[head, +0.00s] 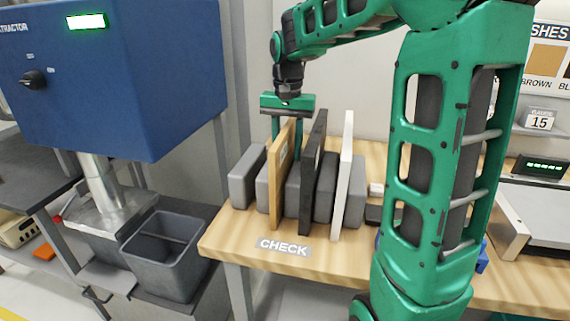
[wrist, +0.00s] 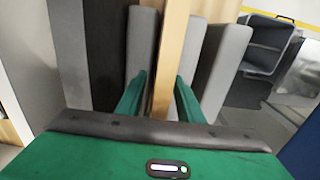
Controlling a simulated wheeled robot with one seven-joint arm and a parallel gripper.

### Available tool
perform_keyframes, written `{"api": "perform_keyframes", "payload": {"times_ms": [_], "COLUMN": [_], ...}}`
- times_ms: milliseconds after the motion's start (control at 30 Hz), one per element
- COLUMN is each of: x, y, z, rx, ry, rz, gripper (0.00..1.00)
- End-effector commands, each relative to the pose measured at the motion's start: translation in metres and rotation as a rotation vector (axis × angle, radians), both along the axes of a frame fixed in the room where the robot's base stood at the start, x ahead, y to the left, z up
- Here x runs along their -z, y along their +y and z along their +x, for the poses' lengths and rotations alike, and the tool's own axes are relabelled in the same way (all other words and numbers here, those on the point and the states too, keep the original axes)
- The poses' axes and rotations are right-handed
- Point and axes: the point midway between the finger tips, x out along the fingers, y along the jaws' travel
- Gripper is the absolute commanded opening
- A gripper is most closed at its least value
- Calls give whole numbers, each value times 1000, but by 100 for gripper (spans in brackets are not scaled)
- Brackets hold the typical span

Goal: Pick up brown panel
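The brown panel (head: 283,172) stands upright on edge in the rack on the wooden table, between grey blocks. My gripper (head: 287,134) is above and around its top edge, pointing down, with one finger on each side. In the wrist view, the brown panel (wrist: 172,55) passes between the two fingers of my gripper (wrist: 161,80). A small gap shows beside the panel, so the fingers look open.
A black panel (head: 314,170) and a white panel (head: 343,175) stand to the right, between grey blocks (head: 247,178). A CHECK label (head: 284,246) is on the table's front edge. A dark bin (head: 165,255) and blue extractor (head: 120,75) are at the left.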

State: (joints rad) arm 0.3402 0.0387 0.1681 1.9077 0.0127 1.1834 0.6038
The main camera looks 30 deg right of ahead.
Motion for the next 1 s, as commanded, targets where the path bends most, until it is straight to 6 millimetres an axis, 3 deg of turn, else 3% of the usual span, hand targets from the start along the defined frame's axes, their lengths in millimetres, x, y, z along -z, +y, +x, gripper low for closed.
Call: {"api": "perform_keyframes", "payload": {"times_ms": [167,300,1000], "x": [0,0,-1], "y": [0,0,-1], "z": [0,0,0], "rx": [0,0,1], "ry": [0,0,-1], "rz": [0,0,1], "gripper": [34,0,0]}}
